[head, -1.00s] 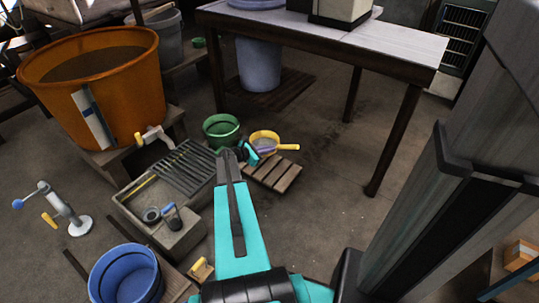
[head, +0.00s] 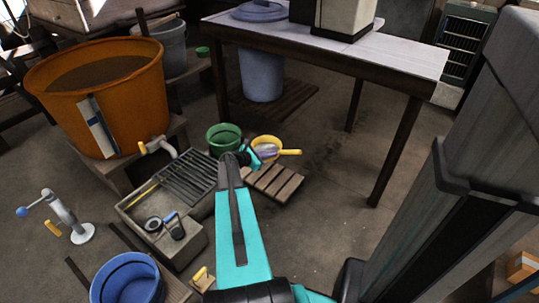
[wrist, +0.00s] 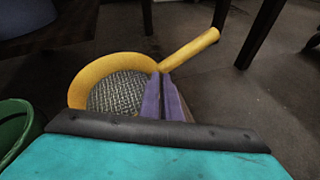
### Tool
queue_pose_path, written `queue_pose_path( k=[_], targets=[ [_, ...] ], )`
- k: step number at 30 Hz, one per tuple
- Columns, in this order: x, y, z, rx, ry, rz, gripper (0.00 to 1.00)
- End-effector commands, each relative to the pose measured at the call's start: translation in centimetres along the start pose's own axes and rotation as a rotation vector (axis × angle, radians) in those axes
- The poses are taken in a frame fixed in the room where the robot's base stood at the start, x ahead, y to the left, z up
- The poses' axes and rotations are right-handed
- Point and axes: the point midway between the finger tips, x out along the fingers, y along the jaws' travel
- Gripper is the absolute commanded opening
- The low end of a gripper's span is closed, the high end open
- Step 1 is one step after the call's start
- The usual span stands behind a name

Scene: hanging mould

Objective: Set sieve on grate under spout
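The sieve (head: 267,140) has a yellow rim and handle. In the wrist view the rim (wrist: 82,82) surrounds a grey mesh, and the handle points up and right. My gripper (head: 262,153) has purple fingers (wrist: 162,90), close together at the rim where the handle joins; they look shut on it. The sieve is over the far end of a small wooden pallet; whether it touches is hidden. The dark slatted grate (head: 190,174) lies on a grey stone basin (head: 178,245), left of my gripper. The pale spout (head: 160,146) with a yellow tap sticks out of the orange tub (head: 130,75) above it.
A green bucket (head: 223,138) stands between grate and sieve; it also shows in the wrist view (wrist: 18,130). The pallet (head: 275,186) is below my gripper. A table (head: 400,62) stands behind right, a blue bucket (head: 125,280) front left. Floor right of the pallet is clear.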

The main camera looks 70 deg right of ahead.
Motion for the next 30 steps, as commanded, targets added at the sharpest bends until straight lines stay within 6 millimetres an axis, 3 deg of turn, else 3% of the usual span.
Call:
queue_pose_path(
  k=[5,11,21,30],
  targets=[
    [-1.3,0.9,0.0,-0.008,0.003,0.022,0.0],
    [-5.8,4.1,-0.4,-0.039,0.017,0.101,0.0],
    [-18.2,10.9,-1.5,-0.132,0.059,0.324,0.0],
    [-30.2,15.3,-2.3,-0.224,0.1,0.547,0.0]
  ],
)
